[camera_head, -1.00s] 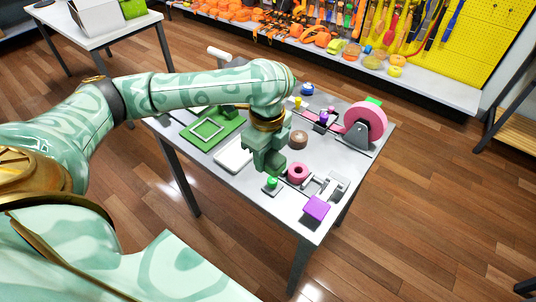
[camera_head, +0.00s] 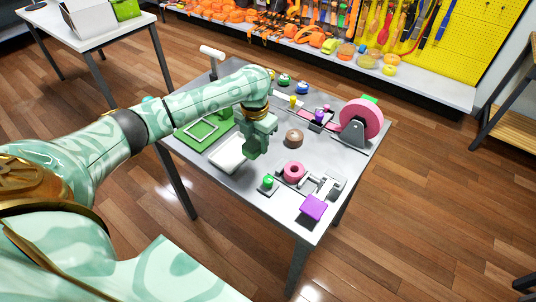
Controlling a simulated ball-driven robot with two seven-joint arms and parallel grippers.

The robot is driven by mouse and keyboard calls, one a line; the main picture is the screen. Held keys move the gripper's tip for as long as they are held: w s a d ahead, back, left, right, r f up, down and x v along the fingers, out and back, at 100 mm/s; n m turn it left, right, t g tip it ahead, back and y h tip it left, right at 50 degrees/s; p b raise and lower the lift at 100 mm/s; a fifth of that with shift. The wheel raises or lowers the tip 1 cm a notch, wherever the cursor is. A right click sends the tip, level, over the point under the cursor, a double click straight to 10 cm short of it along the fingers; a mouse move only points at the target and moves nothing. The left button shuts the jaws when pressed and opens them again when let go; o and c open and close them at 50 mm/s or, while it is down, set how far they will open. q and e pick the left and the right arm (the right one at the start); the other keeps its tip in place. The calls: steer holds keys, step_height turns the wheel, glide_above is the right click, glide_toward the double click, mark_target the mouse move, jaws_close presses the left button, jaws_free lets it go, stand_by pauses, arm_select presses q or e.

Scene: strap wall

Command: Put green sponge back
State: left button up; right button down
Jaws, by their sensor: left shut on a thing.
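My left gripper (camera_head: 255,147) is over the middle of the grey table, at the right edge of the white tray (camera_head: 229,162). It points down and is shut on a dark green block, which I take to be the green sponge; its outline is hard to tell from the green fingers. I cannot tell whether the block touches the tray or table. A green mat (camera_head: 198,142) with a white square outline lies to the left of the tray. My right gripper is not in view.
Right of the gripper are a brown round thing (camera_head: 294,138), a pink ring (camera_head: 293,170), a green knob (camera_head: 268,181) and a purple block (camera_head: 313,208). A pink wheel (camera_head: 362,121) stands at the right edge. A white-handled thing (camera_head: 211,52) rises at the back left.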

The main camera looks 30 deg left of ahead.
arm_select(q)
steer(key=b, duration=0.3)
glide_above(267, 156)
steer(key=s, duration=0.1)
steer(key=f, duration=0.5)
steer(key=shift+s+d+f, duration=0.2)
steer(key=shift+f, duration=0.1)
steer(key=shift+w+f+b, duration=0.35)
steer(key=shift+w, duration=0.1)
steer(key=f, duration=0.1)
steer(key=f+b, duration=0.1)
steer(key=f, duration=0.1)
steer(key=shift+w+a+f+b, duration=0.1)
steer(key=shift+w+b, duration=0.1)
steer(key=shift+b, duration=0.1)
steer(key=shift+f, duration=0.1)
steer(key=shift+f, duration=0.15)
steer(key=o, duration=0.6)
